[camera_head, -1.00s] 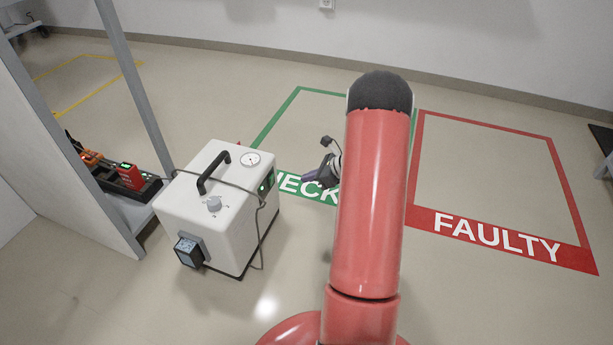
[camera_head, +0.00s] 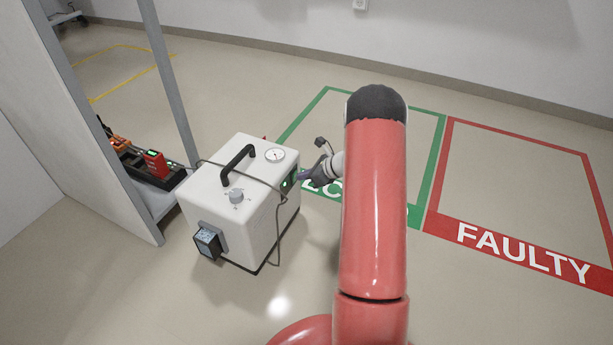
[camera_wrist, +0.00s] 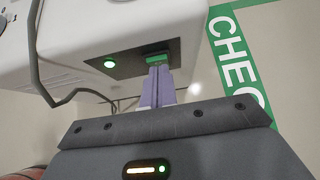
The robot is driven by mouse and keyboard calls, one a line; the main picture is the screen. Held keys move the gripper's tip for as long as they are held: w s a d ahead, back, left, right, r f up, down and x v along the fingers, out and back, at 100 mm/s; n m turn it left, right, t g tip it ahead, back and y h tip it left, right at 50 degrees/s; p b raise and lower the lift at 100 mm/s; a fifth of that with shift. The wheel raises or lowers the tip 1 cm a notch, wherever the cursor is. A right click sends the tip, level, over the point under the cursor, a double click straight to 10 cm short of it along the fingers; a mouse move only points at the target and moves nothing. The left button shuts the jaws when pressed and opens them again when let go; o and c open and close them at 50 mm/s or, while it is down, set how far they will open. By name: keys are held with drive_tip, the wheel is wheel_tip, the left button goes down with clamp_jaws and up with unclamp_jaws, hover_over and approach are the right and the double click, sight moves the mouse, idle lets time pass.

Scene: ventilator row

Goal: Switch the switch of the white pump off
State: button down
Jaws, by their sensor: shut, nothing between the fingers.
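The white pump (camera_head: 235,208) stands on the floor left of my arm, with a black handle, a gauge and a knob on top. Its dark switch panel is on the right side; in the wrist view the panel (camera_wrist: 130,62) carries a lit green lamp (camera_wrist: 109,64) and a green switch (camera_wrist: 157,58). My gripper (camera_head: 302,176) is shut and empty, with its fingertips at the panel. In the wrist view the fingertips (camera_wrist: 158,68) are right at the switch and cover part of it; whether they touch I cannot tell.
A grey cable (camera_head: 278,225) hangs over the pump's top and side, near the panel. A shelf (camera_head: 150,205) with red and orange devices stands to the left. Green CHECK and red FAULTY (camera_head: 520,252) floor areas lie behind and right, both empty.

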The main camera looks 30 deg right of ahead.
drive_tip(key=shift+w+a+r, duration=0.1)
drive_tip(key=shift+w+a, duration=0.1)
drive_tip(key=shift+w, duration=0.05)
drive_tip(key=shift+r+p, duration=0.5)
drive_tip(key=shift+r, duration=0.3)
drive_tip(key=shift+s+d, duration=0.1)
